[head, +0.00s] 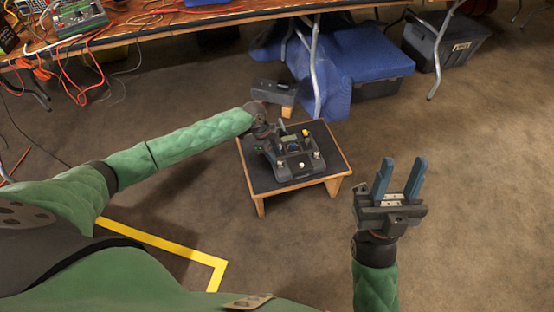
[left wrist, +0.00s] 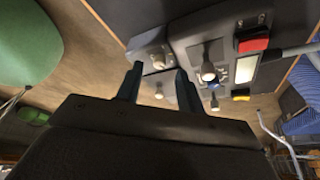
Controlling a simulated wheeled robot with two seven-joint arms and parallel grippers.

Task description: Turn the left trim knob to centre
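A dark grey control box (head: 294,169) with sticks, knobs and a small screen sits on a low table. Its panel also shows in the left wrist view (left wrist: 192,28), with light-tipped sticks (left wrist: 208,72) and a grey corner piece (left wrist: 148,48). I cannot tell surely which part is the left trim knob or where it points. My left gripper (head: 266,138) is over the box's far left side. In the left wrist view its fingers (left wrist: 158,72) are apart, with the corner piece beyond the gap; contact is unclear. My right gripper (head: 401,180) is open and empty, right of the table.
The low table (head: 332,164) has a black top and wooden edge. A grey case (head: 273,92) stands just behind it. Blue cloth and a bin (head: 447,45) lie under the cabled workbench (head: 190,20). Yellow floor tape (head: 165,243) is in front; brown floor is clear at right.

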